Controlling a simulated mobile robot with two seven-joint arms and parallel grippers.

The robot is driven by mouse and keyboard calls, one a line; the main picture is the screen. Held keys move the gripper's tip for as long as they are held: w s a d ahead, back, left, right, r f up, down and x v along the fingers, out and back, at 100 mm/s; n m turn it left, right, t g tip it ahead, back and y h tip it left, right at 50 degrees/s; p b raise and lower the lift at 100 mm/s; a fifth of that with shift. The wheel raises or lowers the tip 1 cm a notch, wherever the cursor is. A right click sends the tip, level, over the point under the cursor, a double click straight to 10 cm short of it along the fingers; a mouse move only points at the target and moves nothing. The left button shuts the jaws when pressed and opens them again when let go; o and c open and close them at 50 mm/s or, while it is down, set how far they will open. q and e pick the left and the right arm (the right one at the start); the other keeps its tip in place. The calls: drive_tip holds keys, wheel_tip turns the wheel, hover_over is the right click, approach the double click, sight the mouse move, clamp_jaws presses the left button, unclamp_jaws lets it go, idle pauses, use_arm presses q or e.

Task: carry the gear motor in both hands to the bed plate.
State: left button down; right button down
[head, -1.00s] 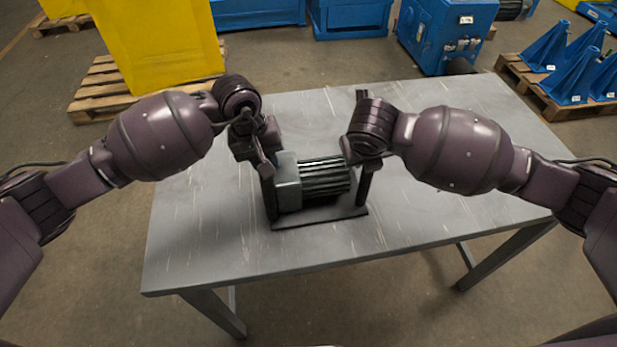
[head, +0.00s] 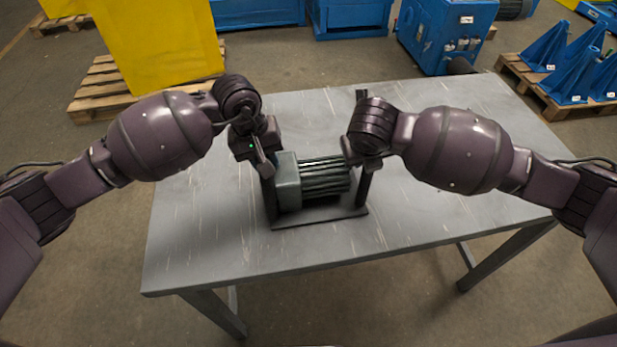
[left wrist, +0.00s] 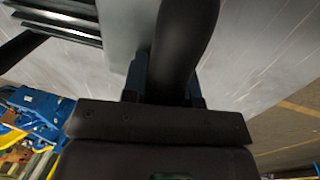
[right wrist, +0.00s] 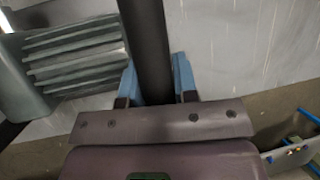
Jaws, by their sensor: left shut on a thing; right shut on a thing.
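The gear motor (head: 322,180) has a grey-green gearbox end on the left and a dark ribbed body on the right. It lies in a dark flat carrier (head: 320,216) with dark uprights at both ends, on or just above the grey table; I cannot tell which. The motor's ribs show in the left wrist view (left wrist: 60,18) and the right wrist view (right wrist: 75,55). My left gripper (head: 266,168) is shut on the dark bar (left wrist: 185,45) at the left end. My right gripper (head: 352,158) is shut on the dark bar (right wrist: 146,45) at the right end. No separate bed plate is identifiable.
The grey table (head: 240,245) is otherwise clear around the carrier. Behind it stand a yellow block (head: 155,45) on a pallet and a blue machine (head: 445,35). Blue brackets (head: 570,65) stand on a pallet at the right.

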use_arm(q)
drive_tip(key=shift+w+r, duration=0.15)
drive_tip(key=shift+r, duration=0.15)
use_arm(e)
drive_tip(key=shift+w+r, duration=0.15)
drive_tip(key=shift+r, duration=0.15)
